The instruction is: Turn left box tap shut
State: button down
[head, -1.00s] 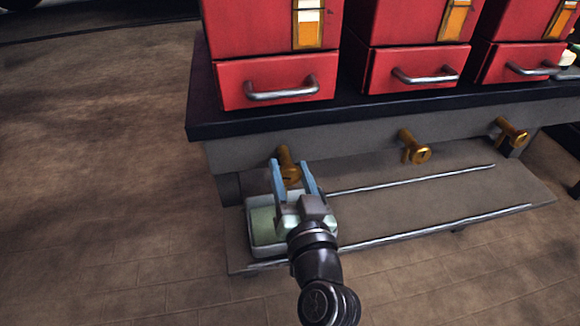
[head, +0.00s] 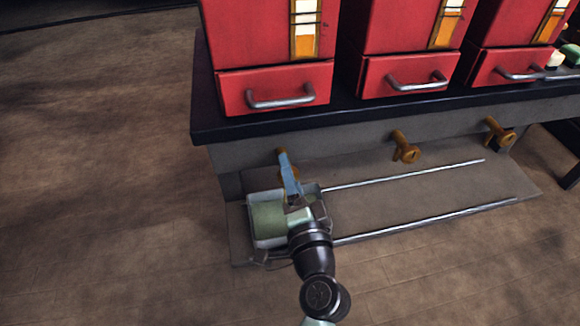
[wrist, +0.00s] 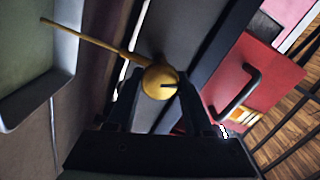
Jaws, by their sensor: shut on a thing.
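The left box tap (head: 281,151) is brass and sticks out of the grey bench front below the leftmost red box. In the head view my gripper (head: 285,160) mostly hides it. In the wrist view the tap's round brass end (wrist: 160,82) sits between the two dark fingers of my gripper (wrist: 156,92), which are shut on it. A dark slot shows on the round end. A thin brass stem runs from it to the upper left, over the edge of a pale green tray.
The tray (head: 255,244) stands on the low shelf (head: 400,205) under the tap, close to my wrist. Two metal rails run along the shelf. A middle tap (head: 406,148) and a right tap (head: 500,133) stand clear to the right. Red drawers (head: 274,88) with handles sit above.

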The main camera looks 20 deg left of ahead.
jog(key=shift+m+p, duration=0.75)
jog(key=shift+m, duration=1.15)
jog(key=shift+f, duration=0.1)
jog(key=shift+c, duration=1.6)
grip_release()
jog(key=p+v, duration=0.1)
jog(key=v, duration=1.2)
jog(key=shift+p, duration=0.4)
